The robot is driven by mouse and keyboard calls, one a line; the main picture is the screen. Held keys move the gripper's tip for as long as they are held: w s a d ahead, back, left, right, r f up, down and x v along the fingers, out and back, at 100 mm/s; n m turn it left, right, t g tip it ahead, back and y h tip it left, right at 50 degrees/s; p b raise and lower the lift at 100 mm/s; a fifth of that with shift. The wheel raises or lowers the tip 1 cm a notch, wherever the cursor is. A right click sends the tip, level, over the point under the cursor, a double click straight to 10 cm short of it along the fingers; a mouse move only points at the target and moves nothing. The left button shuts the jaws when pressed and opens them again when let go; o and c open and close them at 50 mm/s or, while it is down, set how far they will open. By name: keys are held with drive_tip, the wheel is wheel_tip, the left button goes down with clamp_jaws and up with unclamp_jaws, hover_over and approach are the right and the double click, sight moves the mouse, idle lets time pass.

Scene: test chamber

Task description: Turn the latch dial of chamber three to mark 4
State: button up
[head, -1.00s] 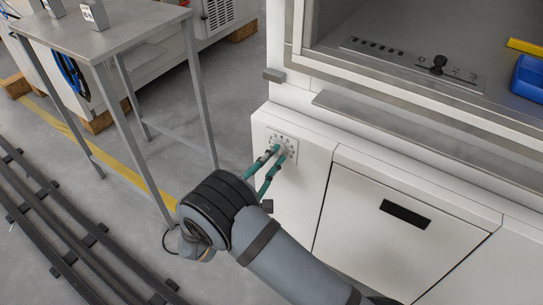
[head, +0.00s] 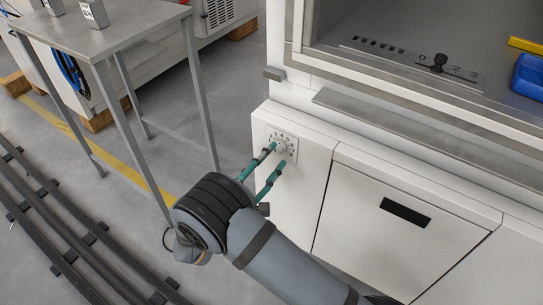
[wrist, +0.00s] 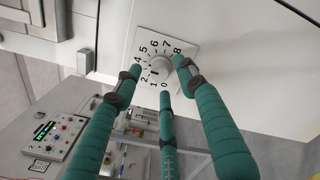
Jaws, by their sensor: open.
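The latch dial (head: 281,147) is a round pale knob on a square white plate with black numbers, on the white cabinet front. In the wrist view the knob (wrist: 158,67) is in plain sight, with numbers 0 to 8 around it. A short dark mark shows on the knob's lower part, but I cannot tell exactly which number it points at. My gripper (head: 275,156) has teal fingers and is open in front of the dial. In the wrist view its fingertips (wrist: 159,77) stand spread around the knob, seemingly apart from it.
A cabinet door with a black recessed handle (head: 405,213) is right of the dial. A metal table (head: 110,38) stands left; floor rails (head: 65,225) run at lower left.

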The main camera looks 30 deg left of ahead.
drive_tip(key=s, duration=1)
drive_tip(key=shift+s, duration=0.3)
drive_tip(key=shift+d, duration=0.1)
drive_tip(key=w, duration=1.2)
